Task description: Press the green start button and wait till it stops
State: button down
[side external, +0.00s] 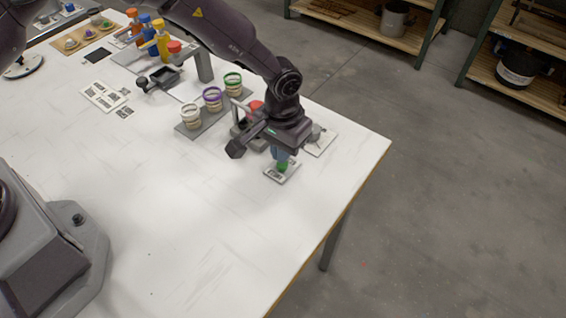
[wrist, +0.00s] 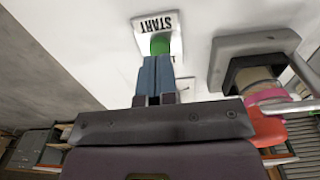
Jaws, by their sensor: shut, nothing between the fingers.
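The green start button (side external: 282,167) sits on a small pale plate (side external: 270,175) near the right end of the white table. In the wrist view the green button (wrist: 159,44) shows just beyond my fingertips, on a white plate marked START (wrist: 155,23). My gripper (side external: 281,160) points down over the button with its blue fingers shut and empty. In the wrist view the fingertips (wrist: 157,58) overlap the near edge of the button. I cannot tell whether they touch it or whether it is pressed in.
A grey machine (wrist: 262,45) with a clear cup inside stands right beside the button in the wrist view. A grey rack with several jars with white, purple and green rings (side external: 212,98) stands behind left. The table's right edge is close; its front area is clear.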

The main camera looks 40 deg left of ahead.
jog(key=shift+f, duration=1.1)
jog(key=shift+r, duration=1.15)
jog(key=shift+r, duration=2.05)
